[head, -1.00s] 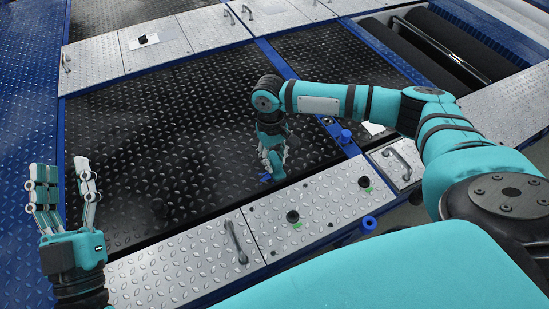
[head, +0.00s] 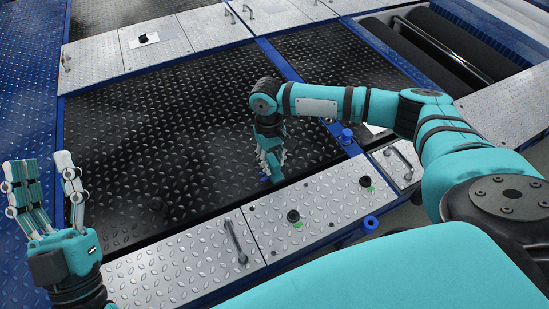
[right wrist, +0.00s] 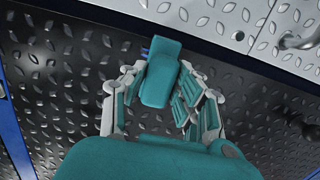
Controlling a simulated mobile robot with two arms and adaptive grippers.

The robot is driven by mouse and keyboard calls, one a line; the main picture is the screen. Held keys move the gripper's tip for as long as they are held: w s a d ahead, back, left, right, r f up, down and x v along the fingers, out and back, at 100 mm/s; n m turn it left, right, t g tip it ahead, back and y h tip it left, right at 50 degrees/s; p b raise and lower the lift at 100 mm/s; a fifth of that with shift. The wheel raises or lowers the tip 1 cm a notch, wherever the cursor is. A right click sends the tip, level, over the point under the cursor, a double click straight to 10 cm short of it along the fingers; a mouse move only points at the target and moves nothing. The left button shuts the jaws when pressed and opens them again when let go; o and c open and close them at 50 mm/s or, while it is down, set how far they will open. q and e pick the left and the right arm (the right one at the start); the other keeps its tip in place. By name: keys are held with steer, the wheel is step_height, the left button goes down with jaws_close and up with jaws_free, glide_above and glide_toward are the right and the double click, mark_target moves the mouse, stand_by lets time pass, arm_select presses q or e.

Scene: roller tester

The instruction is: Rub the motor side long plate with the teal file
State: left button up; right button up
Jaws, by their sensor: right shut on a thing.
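My right gripper (head: 271,168) reaches down to the dark, diamond-patterned long plate (head: 160,150), close to its near edge. In the right wrist view, the fingers of the right gripper (right wrist: 155,92) are around a teal block, the teal file (right wrist: 160,72), which lies between them. The file's end points towards the border between the dark plate and the silver panels. I cannot tell whether it touches the plate. My left gripper (head: 44,165) is open and empty at the left, fingers up.
Silver panels (head: 190,255) with handles and black knobs (head: 293,216) run along the near side. A second dark plate (head: 335,58) lies beyond a blue rail. Black rollers (head: 440,38) sit at the upper right.

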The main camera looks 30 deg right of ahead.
steer(key=shift+a+p, duration=0.4)
steer(key=shift+a, duration=0.25)
steer(key=shift+w+a+p, duration=0.1)
steer(key=shift+a+p, duration=0.2)
steer(key=shift+p, duration=0.2)
steer(key=shift+a+p, duration=0.3)
arm_select(q)
steer(key=w+f+g+y, duration=0.2)
steer(key=w+f+g, duration=0.2)
steer(key=f, duration=0.5)
steer(key=g, duration=0.2)
steer(key=shift+a+f+g, duration=0.15)
steer(key=shift+f+g, duration=0.2)
steer(key=shift+g, duration=0.05)
steer(key=shift+f, duration=0.15)
arm_select(e)
steer(key=shift+f, duration=0.25)
